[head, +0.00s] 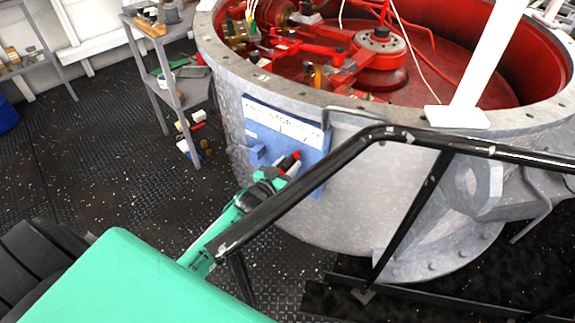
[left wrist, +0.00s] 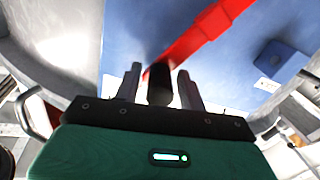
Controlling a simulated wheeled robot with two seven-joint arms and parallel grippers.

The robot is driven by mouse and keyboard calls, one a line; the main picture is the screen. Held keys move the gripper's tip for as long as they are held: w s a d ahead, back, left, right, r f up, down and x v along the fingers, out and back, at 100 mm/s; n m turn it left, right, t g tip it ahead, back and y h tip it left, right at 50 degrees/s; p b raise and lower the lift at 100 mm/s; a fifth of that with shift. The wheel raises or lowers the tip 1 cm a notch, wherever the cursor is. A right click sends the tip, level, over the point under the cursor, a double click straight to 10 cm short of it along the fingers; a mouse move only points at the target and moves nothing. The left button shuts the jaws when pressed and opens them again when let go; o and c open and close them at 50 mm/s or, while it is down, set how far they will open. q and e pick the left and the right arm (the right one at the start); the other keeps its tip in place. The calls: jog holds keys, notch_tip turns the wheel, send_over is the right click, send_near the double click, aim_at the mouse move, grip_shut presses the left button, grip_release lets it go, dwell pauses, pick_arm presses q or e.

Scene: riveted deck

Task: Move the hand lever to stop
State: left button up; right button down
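The hand lever (head: 288,162) is a red bar on a blue panel (head: 318,170) fixed to the grey tank's outer wall. In the left wrist view the red lever (left wrist: 205,32) runs slanting from upper right down to a black grip (left wrist: 160,86). My left gripper (head: 276,174) is at the lever. In the left wrist view the fingers of my left gripper (left wrist: 162,90) stand apart on either side of the black grip, with narrow gaps showing. The panel's white label strip (head: 283,126) is too small to read. My right gripper is out of view.
A black handrail (head: 300,165) crosses in front of the tank (head: 350,215), close to my left arm. A blue block (head: 257,154) sticks out of the panel. A grey shelf (head: 185,85) with small items stands at the left.

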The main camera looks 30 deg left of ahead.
pick_arm(q)
grip_shut()
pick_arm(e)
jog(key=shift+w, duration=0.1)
